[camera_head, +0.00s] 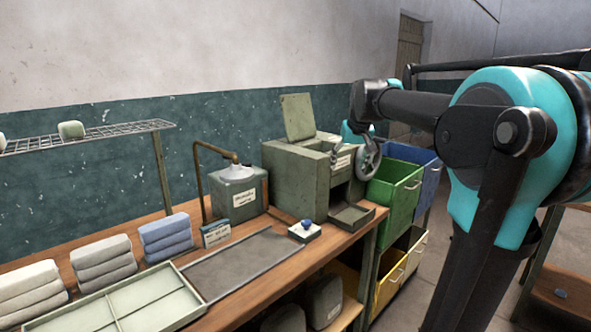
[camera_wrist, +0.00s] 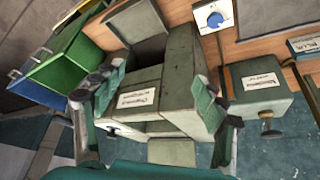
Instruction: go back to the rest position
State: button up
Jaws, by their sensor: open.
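My gripper (camera_head: 352,153) is at the end of my arm, raised beside the upper front of the grey-green box machine (camera_head: 291,171). In the wrist view my gripper (camera_wrist: 155,92) has its two fingers spread wide apart, with nothing held between them. The machine (camera_wrist: 180,80) shows behind and between the fingers, with a white label on its face. Its lid (camera_head: 298,116) stands up and a small tray (camera_head: 352,215) sticks out at its lower front. I cannot tell whether a finger touches the machine.
The bench holds a labelled canister (camera_head: 238,194), a blue-knobbed box (camera_head: 305,231), a grey mat (camera_head: 240,265), folded cloths (camera_head: 104,262) and a divided tray (camera_head: 150,306). A wire shelf (camera_head: 100,133) hangs left.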

jog(key=s+d+f+m+g, duration=0.1)
jog(key=s+d+f, duration=0.1)
jog(key=s+f, duration=2.7)
notch_tip(320, 180, down, 3)
jog(key=shift+s+f+h, duration=0.1)
jog(key=shift+s+h, duration=0.05)
jog(key=shift+h, duration=0.15)
jog(key=shift+d, duration=0.1)
jog(key=shift+c, duration=0.5)
